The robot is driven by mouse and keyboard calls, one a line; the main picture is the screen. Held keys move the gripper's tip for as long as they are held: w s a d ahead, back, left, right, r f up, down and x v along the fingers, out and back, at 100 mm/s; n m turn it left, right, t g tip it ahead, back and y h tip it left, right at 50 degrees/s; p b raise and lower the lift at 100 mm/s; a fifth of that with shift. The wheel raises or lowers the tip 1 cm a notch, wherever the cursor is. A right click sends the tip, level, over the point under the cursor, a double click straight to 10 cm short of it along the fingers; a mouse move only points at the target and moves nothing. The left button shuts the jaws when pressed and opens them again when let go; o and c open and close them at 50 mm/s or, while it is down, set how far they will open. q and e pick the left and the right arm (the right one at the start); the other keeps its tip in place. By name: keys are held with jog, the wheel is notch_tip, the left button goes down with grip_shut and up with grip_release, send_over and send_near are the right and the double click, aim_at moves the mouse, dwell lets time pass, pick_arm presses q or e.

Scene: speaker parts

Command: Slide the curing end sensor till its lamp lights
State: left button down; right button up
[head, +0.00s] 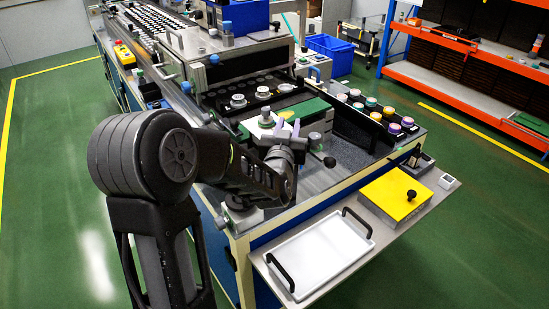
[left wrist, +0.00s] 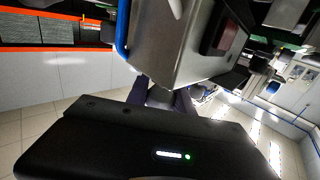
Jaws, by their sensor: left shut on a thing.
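My left gripper (head: 288,128) reaches over the near end of the workbench, its purple-grey fingers pointing up and away. It is shut on a small part hidden between the fingers, which I take to be the end sensor. In the left wrist view the fingers (left wrist: 168,98) come together under a grey metal box (left wrist: 185,40) with a dark reddish window (left wrist: 221,35). No lit sensor lamp can be made out. A small grey knob-like part (head: 266,116) stands on a green and white block just behind the gripper. My right gripper is not in view.
Coloured cups (head: 372,102) stand in a rack to the right. A black-handled white tray (head: 322,254) and a yellow plate with a black knob (head: 395,193) lie on the front shelf. A black ball knob (head: 329,162) is close right of the gripper. Dark bench surface (head: 345,150) is clear.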

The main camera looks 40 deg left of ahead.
pick_arm(q)
jog(key=shift+w+a+b, duration=0.1)
jog(key=shift+a+b, duration=0.1)
jog(key=shift+b, duration=0.1)
dwell(0.6)
jog(key=c, duration=1)
grip_release()
jog(key=shift+c, duration=0.2)
jog(key=b+v, duration=0.1)
jog(key=v, duration=0.6)
jog(key=shift+s+d, duration=0.2)
jog(key=shift+s, duration=0.15)
